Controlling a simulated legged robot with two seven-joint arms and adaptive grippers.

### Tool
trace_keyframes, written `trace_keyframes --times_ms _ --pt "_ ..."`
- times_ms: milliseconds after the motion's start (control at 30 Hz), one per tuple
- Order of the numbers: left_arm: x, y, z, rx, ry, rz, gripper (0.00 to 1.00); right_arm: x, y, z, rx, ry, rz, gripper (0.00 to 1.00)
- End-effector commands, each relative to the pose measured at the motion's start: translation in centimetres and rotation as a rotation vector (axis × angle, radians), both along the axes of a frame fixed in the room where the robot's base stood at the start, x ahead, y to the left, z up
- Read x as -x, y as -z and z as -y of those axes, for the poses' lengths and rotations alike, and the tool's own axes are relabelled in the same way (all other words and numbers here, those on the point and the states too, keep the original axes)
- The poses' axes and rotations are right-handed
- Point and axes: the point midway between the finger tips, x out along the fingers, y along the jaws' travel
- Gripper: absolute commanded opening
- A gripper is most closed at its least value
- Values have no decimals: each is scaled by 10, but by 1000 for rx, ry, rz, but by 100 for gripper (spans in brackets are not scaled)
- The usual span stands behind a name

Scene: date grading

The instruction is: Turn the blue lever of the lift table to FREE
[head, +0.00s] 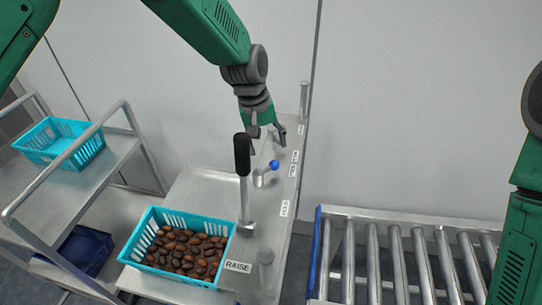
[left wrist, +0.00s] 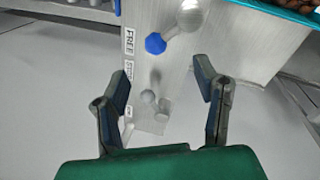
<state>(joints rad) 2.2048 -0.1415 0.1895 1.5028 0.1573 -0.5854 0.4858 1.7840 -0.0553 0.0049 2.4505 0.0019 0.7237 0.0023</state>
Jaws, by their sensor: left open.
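The lever has a blue knob (head: 274,165) on a short grey arm and stands on the lift table's steel side strip (head: 262,210). The knob also shows in the left wrist view (left wrist: 155,43), close beside a label reading FREE (left wrist: 129,40), apart from it. A second label (left wrist: 129,69) lies just below FREE; I cannot tell exactly which one the lever points at. My left gripper (head: 267,148) is open and empty, pointing down just beyond the knob. Its spread fingers (left wrist: 161,82) show below the knob in the wrist view, not touching it. My right gripper is out of view.
A tall black-handled lever (head: 243,155) rises left of the blue one, near a RAISE label (head: 237,266). A turquoise basket of dates (head: 135,240) sits on the table. A cart with another basket (head: 60,138) stands left; a roller conveyor (head: 400,215) is right.

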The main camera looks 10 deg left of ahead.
Motion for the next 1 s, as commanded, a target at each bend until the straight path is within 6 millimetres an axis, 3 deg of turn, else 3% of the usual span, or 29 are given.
trace_keyframes --times_ms 100,300,1000 --pt "1 -25 -6 1 -1 2 56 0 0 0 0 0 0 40" --pt "3 -48 -12 2 -1 0 56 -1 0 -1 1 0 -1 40" --pt "4 -54 -13 1 -1 -1 56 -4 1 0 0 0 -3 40"
